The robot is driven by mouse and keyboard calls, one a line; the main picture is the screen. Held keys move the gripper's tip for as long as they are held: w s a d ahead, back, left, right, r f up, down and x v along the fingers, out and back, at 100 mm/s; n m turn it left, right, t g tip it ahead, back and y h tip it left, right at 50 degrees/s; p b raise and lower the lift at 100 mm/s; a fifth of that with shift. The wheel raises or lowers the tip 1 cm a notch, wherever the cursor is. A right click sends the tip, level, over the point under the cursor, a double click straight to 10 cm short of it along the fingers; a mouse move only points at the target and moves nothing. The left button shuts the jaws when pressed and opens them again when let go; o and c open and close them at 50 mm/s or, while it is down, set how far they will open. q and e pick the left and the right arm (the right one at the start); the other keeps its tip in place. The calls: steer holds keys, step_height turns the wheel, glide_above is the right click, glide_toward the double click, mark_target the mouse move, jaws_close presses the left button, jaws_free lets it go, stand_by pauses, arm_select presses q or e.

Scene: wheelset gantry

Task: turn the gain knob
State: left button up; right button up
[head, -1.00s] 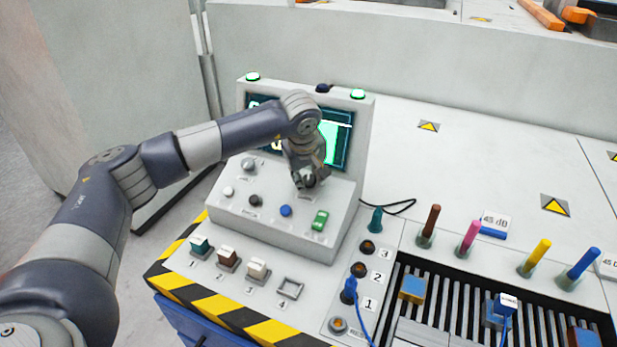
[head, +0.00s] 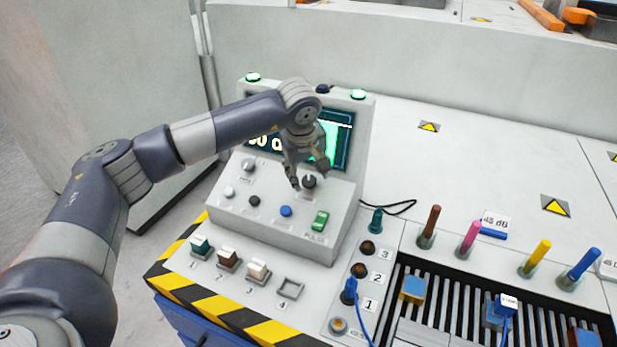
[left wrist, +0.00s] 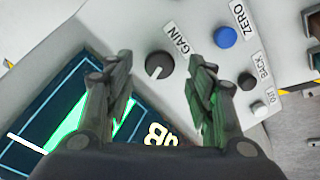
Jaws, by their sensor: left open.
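The gain knob (head: 309,182) is a dark round knob on the sloped front of the grey console. In the left wrist view the knob (left wrist: 159,65) has a pale pointer line and sits beside the GAIN label (left wrist: 181,40). My left gripper (head: 308,177) is open above the knob. In the left wrist view the fingers of the left gripper (left wrist: 164,68) stand on either side of the knob, apart from it. The console screen (head: 343,140) is lit green, partly hidden by my left arm. My right gripper does not show.
The console also bears a blue ZERO button (head: 286,211), a green switch (head: 320,221), a dark BACK button (head: 254,201) and a grey knob (head: 249,165). Coloured switches stand in front. Sockets and upright coloured plugs are to the right. The bench behind them is mostly clear.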

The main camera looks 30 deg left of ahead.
arm_select(q)
steer(key=v, duration=0.9)
steer(key=shift+s+f, duration=0.1)
